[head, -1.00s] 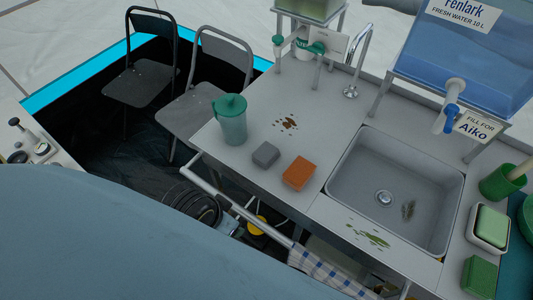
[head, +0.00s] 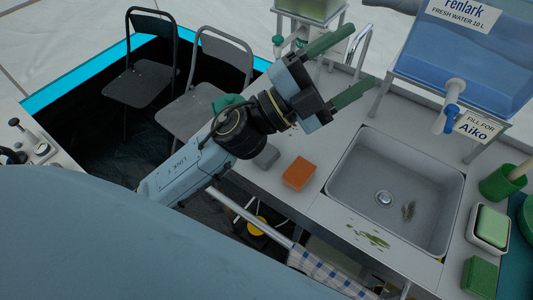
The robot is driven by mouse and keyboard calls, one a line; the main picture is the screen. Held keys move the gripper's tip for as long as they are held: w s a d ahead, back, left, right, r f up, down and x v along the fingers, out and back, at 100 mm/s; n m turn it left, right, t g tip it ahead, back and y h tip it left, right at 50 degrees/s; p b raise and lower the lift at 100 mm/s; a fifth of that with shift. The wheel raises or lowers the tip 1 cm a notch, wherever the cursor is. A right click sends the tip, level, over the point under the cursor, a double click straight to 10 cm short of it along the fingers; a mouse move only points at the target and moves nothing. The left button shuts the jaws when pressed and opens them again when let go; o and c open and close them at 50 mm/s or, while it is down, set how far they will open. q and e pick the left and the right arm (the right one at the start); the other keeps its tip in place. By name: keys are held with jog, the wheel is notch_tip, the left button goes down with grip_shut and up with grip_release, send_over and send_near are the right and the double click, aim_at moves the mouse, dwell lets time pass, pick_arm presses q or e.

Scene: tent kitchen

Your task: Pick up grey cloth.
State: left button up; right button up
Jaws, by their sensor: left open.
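A small grey folded block (head: 267,156), which looks like the grey cloth, lies on the metal counter (head: 335,212) just left of an orange block. My left arm reaches over the counter from the left. My left gripper (head: 361,56) is open and empty, its two green fingers spread wide and pointing to the upper right. It is above and beyond the grey cloth, towards the taps, and apart from it. My right gripper is not in view.
The orange block (head: 299,173) lies next to the grey cloth. A sink (head: 360,190) is to the right, with green scraps in front of it. A blue water tank (head: 460,60) stands behind. The green-lidded jug (head: 228,101) is mostly hidden by my arm. A checked towel (head: 325,270) hangs at the front.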

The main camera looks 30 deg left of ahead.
pick_arm(q)
jog(key=s+d+f+m+g+h, duration=0.2)
jog(key=s+d+m+g+h, duration=0.3)
jog(key=m+g, duration=0.6)
jog(key=m+g+y, duration=0.5)
jog(key=g+y, duration=0.1)
jog(key=y, duration=1.6)
send_over(266, 151)
jog(key=f, duration=2.4)
jog(key=shift+s+a, duration=0.2)
jog(key=shift+w+d+f, duration=0.1)
jog(key=shift+d+f, duration=0.05)
jog(key=shift+f, duration=1.3)
jog(key=shift+w+d+f, duration=0.1)
jog(key=shift+f, duration=1.35)
jog(key=c, duration=1.1)
